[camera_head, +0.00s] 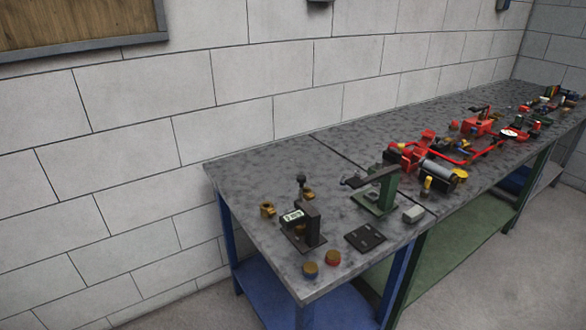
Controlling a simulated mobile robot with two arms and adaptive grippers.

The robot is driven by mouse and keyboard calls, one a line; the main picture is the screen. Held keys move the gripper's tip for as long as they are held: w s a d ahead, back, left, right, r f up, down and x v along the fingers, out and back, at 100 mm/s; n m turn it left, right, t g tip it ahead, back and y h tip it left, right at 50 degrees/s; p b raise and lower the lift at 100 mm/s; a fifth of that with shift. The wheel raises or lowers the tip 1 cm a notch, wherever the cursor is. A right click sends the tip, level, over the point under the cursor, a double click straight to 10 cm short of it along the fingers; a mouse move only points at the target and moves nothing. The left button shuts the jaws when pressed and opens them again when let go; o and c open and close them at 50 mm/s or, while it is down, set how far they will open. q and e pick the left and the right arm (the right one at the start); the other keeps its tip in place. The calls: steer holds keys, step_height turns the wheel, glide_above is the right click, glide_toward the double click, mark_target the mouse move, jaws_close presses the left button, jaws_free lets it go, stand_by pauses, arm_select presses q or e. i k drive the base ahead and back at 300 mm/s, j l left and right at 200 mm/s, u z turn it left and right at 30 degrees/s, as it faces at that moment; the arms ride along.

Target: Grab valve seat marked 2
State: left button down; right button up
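Two small brass-coloured round parts stand near the left front edge of the grey bench (240,190). One has a bluish side (310,270) and the other has a red side (332,258). Brass fittings also stand farther back, one at the left (267,210) and one beside a dark upright part (309,194). No number 2 can be read on any of these, so I cannot tell which one is the marked valve seat. Neither of my grippers is in view.
A dark fixture with a gauge-like display (292,216) stands behind the round parts. A dark flat plate (365,237), a green press-like stand (379,192) and a grey block (413,214) are to the right. Red pump parts (410,153) crowd the far bench. The left rear corner is clear.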

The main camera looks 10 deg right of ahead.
mark_target(299, 230)
steer(key=i+z, duration=0.1)
steer(key=z, duration=0.3)
steer(key=j+z, duration=0.15)
steer(key=z, duration=0.25)
steer(key=i+j+z, duration=0.1)
steer(key=z, duration=0.3)
steer(key=j+z, duration=0.15)
steer(key=z, duration=0.25)
steer(key=j+z, duration=0.15)
steer(key=z, duration=0.25)
steer(key=i+j, duration=0.05)
